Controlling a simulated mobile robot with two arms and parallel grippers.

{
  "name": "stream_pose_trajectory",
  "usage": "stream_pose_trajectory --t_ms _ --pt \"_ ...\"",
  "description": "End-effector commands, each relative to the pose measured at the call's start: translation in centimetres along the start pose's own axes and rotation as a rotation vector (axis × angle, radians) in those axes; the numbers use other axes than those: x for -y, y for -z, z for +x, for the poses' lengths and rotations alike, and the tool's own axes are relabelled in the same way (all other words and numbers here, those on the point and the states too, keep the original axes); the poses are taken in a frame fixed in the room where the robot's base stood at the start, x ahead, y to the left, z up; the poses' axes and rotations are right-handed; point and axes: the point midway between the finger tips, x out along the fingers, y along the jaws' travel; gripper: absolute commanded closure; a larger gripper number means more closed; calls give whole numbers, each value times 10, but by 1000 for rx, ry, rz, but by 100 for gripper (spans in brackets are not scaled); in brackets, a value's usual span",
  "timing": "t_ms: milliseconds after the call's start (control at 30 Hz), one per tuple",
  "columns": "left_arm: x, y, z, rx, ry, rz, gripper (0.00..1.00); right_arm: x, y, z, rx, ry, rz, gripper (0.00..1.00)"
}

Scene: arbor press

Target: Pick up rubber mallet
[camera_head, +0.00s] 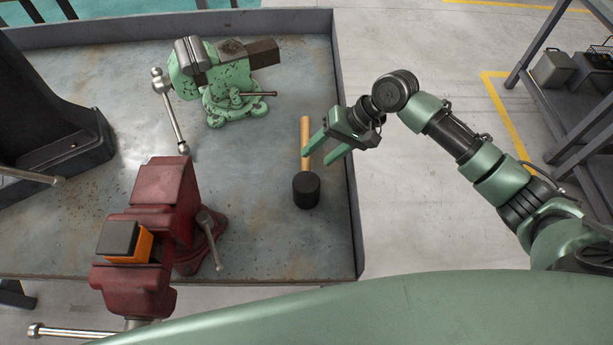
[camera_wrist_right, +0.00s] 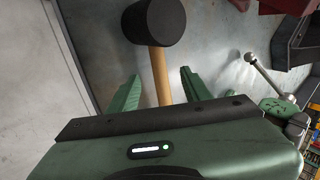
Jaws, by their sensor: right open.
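The rubber mallet (camera_head: 306,190) has a black cylindrical head and a light wooden handle. It lies on the metal workbench near its right edge, the head toward me and the handle pointing away. My right gripper (camera_head: 318,156) is open, its two fingers reaching over the handle from the right. In the right wrist view the mallet's handle (camera_wrist_right: 160,75) shows between the two open fingers (camera_wrist_right: 158,88), with the black head beyond them. I cannot tell whether a finger touches the handle. My left gripper is not in view.
A green vise (camera_head: 215,80) stands at the back of the workbench (camera_head: 255,225). A red vise (camera_head: 160,215) holding an orange and black block (camera_head: 125,243) is at the front left. A raised rim (camera_head: 348,140) runs along the bench's right edge. A dark press (camera_head: 50,110) stands at the left.

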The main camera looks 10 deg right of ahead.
Motion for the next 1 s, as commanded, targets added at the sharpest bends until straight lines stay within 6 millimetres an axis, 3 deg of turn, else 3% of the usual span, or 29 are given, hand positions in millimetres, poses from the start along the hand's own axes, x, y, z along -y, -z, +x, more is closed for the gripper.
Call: stream_pose_trajectory --t_ms 133,300,600,767,800,1000 --pt "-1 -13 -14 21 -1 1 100 2 -2 19 3 0 3 51" --pt "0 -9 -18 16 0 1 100 1 -1 42 0 0 2 51" --pt "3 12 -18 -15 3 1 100 0 -1 49 -2 -1 0 51" --pt "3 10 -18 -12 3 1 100 0 -1 49 -2 -1 1 96" --pt "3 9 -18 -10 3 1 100 -1 -1 49 -2 -1 1 100" --pt "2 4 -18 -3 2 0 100 -1 -1 49 -2 -2 1 100"
